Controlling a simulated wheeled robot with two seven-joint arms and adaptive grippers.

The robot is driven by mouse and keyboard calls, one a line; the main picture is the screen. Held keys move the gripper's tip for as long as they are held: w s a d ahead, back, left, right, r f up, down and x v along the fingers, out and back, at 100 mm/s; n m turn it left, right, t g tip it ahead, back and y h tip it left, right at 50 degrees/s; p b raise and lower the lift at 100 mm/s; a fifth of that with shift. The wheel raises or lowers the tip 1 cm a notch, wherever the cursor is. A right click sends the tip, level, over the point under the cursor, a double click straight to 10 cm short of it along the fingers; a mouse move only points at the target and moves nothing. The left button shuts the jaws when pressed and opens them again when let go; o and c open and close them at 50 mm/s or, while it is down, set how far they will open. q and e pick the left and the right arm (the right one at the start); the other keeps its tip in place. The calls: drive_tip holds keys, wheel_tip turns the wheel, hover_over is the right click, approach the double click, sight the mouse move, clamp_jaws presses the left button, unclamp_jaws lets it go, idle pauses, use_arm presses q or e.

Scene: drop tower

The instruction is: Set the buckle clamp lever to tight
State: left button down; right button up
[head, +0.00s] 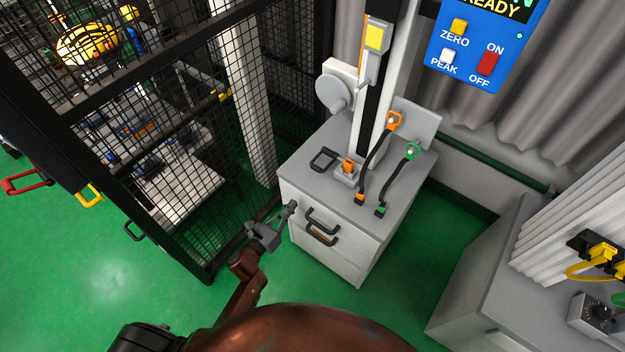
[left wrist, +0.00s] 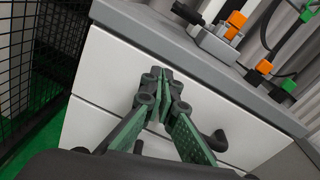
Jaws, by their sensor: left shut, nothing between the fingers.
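A small grey clamp block (head: 345,178) with an orange piece (head: 348,165) stands on the cabinet top (head: 312,183). A flat black loop (head: 323,160) lies beside it on the left; it looks like the lever, but I cannot tell how it joins the block. The left wrist view shows the block (left wrist: 213,45) and the dark end of the loop (left wrist: 186,12) near the top edge. My left gripper (head: 293,205) is shut and empty, in front of the cabinet's left front edge. Its fingertips (left wrist: 160,78) are below the top, apart from the clamp. My right gripper is not in view.
Two black straps, one with orange ends (head: 361,198) and one with green ends (head: 380,210), lie right of the clamp. Black drawer handles (head: 322,221) stick out beside my gripper. A mesh cage (head: 225,120) stands left; a white post rises behind the clamp.

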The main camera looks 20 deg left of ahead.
sight(312, 182)
use_arm(q)
drive_tip(key=r+m, duration=0.1)
drive_tip(key=d+r+m+h, duration=0.1)
drive_tip(key=r, duration=0.1)
drive_tip(key=r+m, duration=0.1)
drive_tip(key=r, duration=0.1)
drive_tip(key=shift+w+d+t, duration=0.25)
drive_tip(key=shift+w+t, duration=0.05)
drive_tip(key=shift+t, duration=0.1)
drive_tip(key=shift+w, duration=0.15)
drive_tip(key=b+x, duration=0.1)
drive_tip(key=x, duration=0.8)
drive_tip(key=shift+w+d, duration=0.25)
drive_tip(key=shift+w, duration=0.1)
drive_tip(key=shift+r, duration=0.1)
